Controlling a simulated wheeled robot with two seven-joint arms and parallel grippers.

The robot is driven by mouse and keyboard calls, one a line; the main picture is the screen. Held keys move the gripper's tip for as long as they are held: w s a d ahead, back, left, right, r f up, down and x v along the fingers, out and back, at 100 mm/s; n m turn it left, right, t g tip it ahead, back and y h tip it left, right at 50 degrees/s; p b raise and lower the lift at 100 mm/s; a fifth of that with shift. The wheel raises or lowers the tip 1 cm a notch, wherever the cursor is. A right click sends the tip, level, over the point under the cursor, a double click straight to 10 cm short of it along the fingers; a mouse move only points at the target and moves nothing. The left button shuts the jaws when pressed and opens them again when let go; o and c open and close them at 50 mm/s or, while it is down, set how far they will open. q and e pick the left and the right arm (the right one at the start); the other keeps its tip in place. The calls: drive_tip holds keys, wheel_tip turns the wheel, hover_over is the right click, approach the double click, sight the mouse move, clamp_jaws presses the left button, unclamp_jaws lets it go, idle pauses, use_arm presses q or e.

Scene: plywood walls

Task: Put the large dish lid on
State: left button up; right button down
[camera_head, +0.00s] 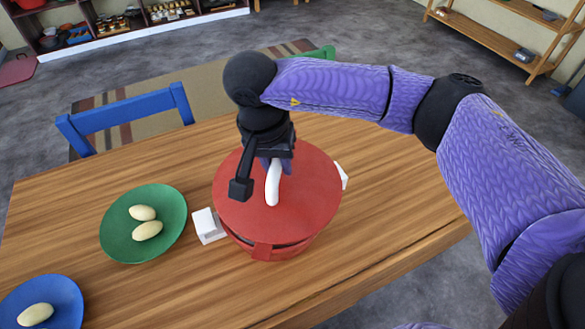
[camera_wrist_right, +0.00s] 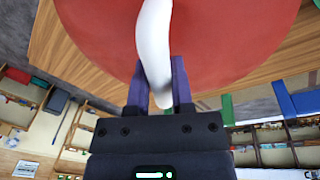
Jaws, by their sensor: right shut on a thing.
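The large red dish lid (camera_head: 310,190) with a white handle (camera_head: 272,184) sits over the red dish (camera_head: 270,248) on the wooden table. A dark gap shows between lid and dish at the front, so I cannot tell whether the lid is fully seated. The dish has white side handles (camera_head: 208,226). My right gripper (camera_head: 276,165) is above the lid, shut on its white handle. In the right wrist view the two purple fingers (camera_wrist_right: 160,92) stand on either side of the handle (camera_wrist_right: 154,45), with the red lid (camera_wrist_right: 225,30) beyond. My left gripper is not in view.
A green plate (camera_head: 117,225) with two pale oval items stands left of the dish. A blue plate (camera_head: 62,295) with another is at the lower left. A blue chair (camera_head: 125,113) stands at the far table edge. The table (camera_head: 380,235) is clear right of the dish.

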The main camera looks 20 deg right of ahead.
sight(271, 167)
drive_tip(key=shift+w+a+r+m+p, duration=0.25)
drive_tip(key=shift+w+r+m+p, duration=0.4)
drive_tip(key=shift+m+p, duration=0.35)
drive_tip(key=shift+w+a+f+m+g, duration=0.15)
drive_tip(key=shift+w+m+g, duration=0.15)
drive_tip(key=shift+m, duration=0.2)
drive_tip(key=shift+f, duration=0.2)
drive_tip(key=shift+f+b, duration=0.35)
wheel_tip(271, 167, down, 3)
drive_tip(key=shift+r+b, duration=0.2)
drive_tip(key=shift+b, duration=0.6)
drive_tip(key=shift+f, duration=0.2)
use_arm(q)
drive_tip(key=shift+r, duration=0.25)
